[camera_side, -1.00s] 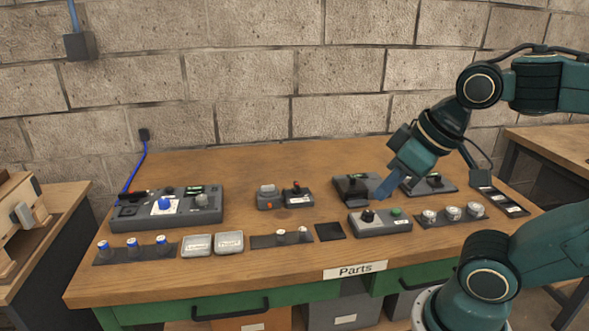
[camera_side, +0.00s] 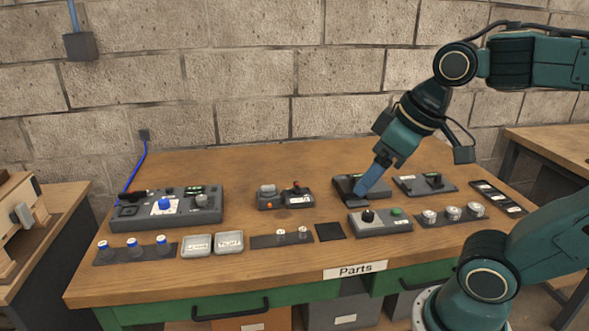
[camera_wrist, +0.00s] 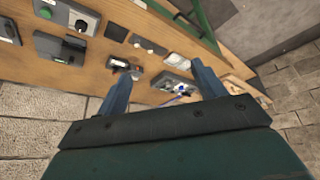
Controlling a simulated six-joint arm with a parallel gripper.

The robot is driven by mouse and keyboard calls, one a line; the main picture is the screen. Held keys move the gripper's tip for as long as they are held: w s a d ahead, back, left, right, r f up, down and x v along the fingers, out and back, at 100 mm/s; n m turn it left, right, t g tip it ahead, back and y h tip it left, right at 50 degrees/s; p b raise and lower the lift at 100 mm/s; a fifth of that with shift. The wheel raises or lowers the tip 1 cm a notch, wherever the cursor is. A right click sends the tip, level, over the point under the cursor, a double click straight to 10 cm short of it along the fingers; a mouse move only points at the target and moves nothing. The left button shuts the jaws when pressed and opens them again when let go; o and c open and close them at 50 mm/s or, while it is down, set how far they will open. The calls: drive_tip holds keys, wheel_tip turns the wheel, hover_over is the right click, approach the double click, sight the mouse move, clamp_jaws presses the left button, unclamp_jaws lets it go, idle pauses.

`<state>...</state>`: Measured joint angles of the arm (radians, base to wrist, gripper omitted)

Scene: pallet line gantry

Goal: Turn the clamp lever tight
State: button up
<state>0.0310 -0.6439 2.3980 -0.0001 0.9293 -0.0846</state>
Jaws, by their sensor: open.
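Several devices carry dark handles, and I cannot tell for certain which is the clamp lever. A dark grey plate device (camera_side: 345,183) stands at the back right of the bench, its handle hidden by my gripper in the side view. In the wrist view the plate with a dark knob (camera_wrist: 60,48) lies left of my fingers. A second flat device with a black handle (camera_side: 434,180) stands to its right. My gripper (camera_side: 360,196) points down in front of the first device. In the wrist view my gripper (camera_wrist: 160,75) is open, with nothing held between the fingertips.
A grey box with a black knob and green button (camera_side: 380,223) stands in front. A small device with a red lever (camera_side: 286,197) and a panel with a blue button (camera_side: 166,208) stand to the left. Round parts on a strip (camera_side: 452,215) lie front right.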

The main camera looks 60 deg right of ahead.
drive_tip(key=w+d+r+n+g, duration=0.1)
drive_tip(key=w+d+r, duration=0.1)
drive_tip(key=w, duration=0.3)
drive_tip(key=w+d+r+n, duration=0.1)
drive_tip(key=w+d+r, duration=0.1)
drive_tip(key=w, duration=0.4)
drive_tip(key=n+g, duration=0.4)
drive_tip(key=n, duration=0.2)
hover_over(297, 185)
wheel_tip(297, 185, down, 16)
drive_tip(key=shift+w+d, duration=0.1)
drive_tip(key=shift+d, duration=0.05)
drive_tip(key=shift+f, duration=0.15)
wheel_tip(297, 185, down, 14)
drive_tip(key=shift+r, duration=0.25)
drive_tip(key=c, duration=1)
